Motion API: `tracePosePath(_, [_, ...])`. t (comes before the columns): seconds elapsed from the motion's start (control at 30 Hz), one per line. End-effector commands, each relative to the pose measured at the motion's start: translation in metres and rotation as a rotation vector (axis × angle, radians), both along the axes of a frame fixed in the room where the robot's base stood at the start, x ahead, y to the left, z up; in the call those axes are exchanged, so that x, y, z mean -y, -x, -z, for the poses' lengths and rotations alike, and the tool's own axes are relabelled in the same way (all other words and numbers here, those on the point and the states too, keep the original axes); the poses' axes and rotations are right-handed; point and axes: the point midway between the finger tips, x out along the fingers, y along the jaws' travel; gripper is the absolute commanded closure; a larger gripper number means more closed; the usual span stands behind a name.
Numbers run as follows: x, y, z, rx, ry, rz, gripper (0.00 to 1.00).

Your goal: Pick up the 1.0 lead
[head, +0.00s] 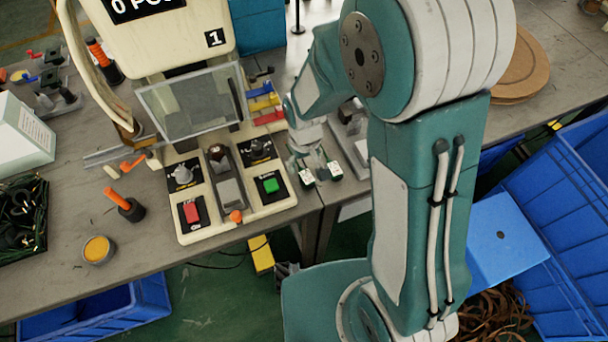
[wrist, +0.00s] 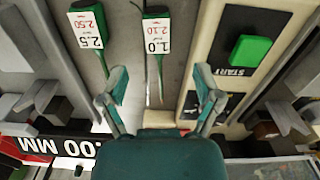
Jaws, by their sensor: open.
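The 1.0 lead (wrist: 157,37) is green with a white label and a thin shank pointing toward my gripper. It lies beside the cream control panel, nearest the green START button. In the head view the 1.0 lead (head: 307,175) shows at the table's front edge. My gripper (wrist: 158,88) is open, with one finger on each side of the lead's thin shank, and holds nothing. In the head view my gripper (head: 305,152) is over the leads, partly hidden by my arm. The 2.5 lead (wrist: 85,30) lies alongside, outside the fingers; it also shows in the head view (head: 334,170).
The control panel (head: 232,207) with a red button, knobs and the green START button (wrist: 250,52) stands next to the leads. A clear guard (head: 193,103) rises behind it. Blue crates (head: 575,200) stand on the floor at right. Grey metal blocks (wrist: 45,100) flank the leads.

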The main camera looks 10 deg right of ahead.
Motion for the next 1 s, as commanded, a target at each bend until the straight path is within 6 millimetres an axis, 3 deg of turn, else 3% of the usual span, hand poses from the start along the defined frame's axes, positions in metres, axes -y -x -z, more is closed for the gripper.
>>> tracePosePath(0.27, [0.002, 0.001, 0.024, -0.003, -0.002, 0.002, 0.17])
tracePosePath(0.5, [-0.003, 0.0, 0.058, -0.002, 0.001, 0.001, 0.17])
tracePosePath(0.83, [-0.003, 0.0, 0.065, 0.001, -0.002, 0.002, 0.17])
tracePosePath(1.0, [-0.003, 0.0, 0.065, 0.001, -0.001, 0.002, 0.96])
